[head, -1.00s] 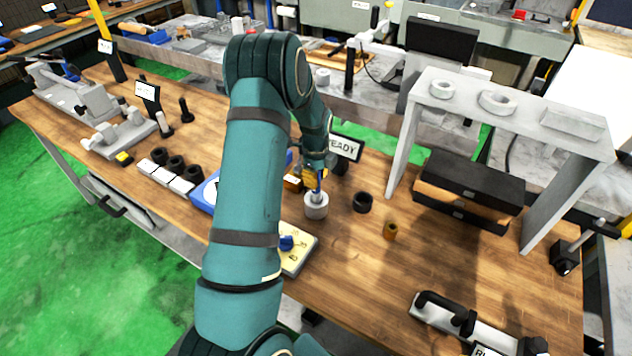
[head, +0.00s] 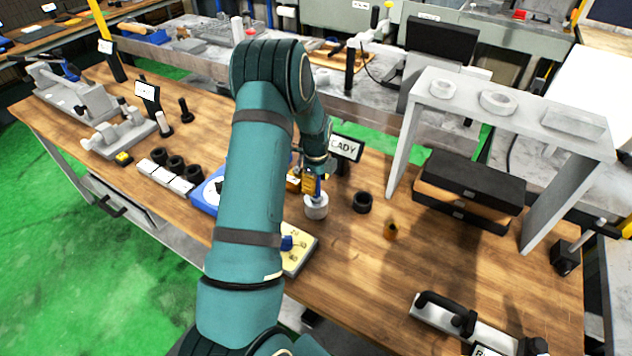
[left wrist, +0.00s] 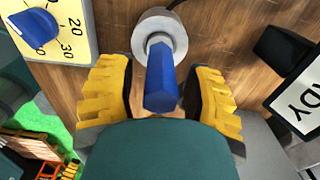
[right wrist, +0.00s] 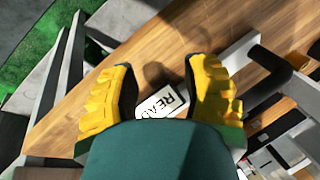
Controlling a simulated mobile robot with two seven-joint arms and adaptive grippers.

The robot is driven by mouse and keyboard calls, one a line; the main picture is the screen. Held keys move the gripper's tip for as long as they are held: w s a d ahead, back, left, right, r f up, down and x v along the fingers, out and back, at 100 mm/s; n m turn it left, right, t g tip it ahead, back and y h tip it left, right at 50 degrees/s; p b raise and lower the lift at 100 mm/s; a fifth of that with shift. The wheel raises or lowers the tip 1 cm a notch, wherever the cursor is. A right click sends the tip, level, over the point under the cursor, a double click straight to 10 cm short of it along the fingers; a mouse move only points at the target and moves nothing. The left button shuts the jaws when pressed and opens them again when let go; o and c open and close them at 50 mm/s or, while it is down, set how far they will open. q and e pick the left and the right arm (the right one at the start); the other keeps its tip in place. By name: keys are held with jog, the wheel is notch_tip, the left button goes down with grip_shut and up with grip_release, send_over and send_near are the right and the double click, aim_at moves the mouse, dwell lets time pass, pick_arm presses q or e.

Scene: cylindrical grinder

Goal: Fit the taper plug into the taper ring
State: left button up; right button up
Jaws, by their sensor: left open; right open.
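The taper plug has a blue handle (left wrist: 160,80) and stands in the opening of the pale grey taper ring (left wrist: 172,32) on the wooden bench. In the head view the ring (head: 316,207) sits right of my left forearm, with the blue handle above it. How deep the plug sits cannot be told. My left gripper (left wrist: 160,92) is open, its yellow fingers on either side of the blue handle with gaps showing. My right gripper (right wrist: 160,90) is open and empty above the bench edge, near a label plate. It is not visible in the head view.
A timer with a blue knob (left wrist: 38,26) is close to my left gripper. A sign (head: 345,148) stands behind. A grey stand (head: 405,150) with black boxes is farther right.

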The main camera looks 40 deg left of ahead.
pick_arm(q)
notch_tip(320, 180, up, 12)
jog(key=shift+r, duration=0.1)
jog(key=s+d+f+n+h, duration=0.1)
jog(key=d+f+n, duration=0.3)
jog(key=d, duration=0.6)
jog(key=s+d+f+n+t+h, duration=0.1)
jog(key=s+d+f+n, duration=0.2)
jog(key=d+f, duration=0.5)
jog(key=s+d+f+n+h, duration=0.1)
jog(key=d+f+n, duration=0.4)
jog(key=d, duration=0.6)
jog(key=shift+s+d+f+t, duration=0.3)
jog(key=shift+s+f+t, duration=0.15)
jog(key=shift+s, duration=0.3)
jog(key=s+d+n, duration=0.1)
jog(key=s+d, duration=0.1)
jog(key=s+d+n, duration=0.2)
jog(key=s+d+f+n, duration=0.1)
jog(key=s+d+n, duration=0.1)
jog(key=s+d, duration=0.1)
jog(key=shift+f+h, duration=0.1)
jog(key=shift+h, duration=0.3)
jog(key=shift+d, duration=0.1)
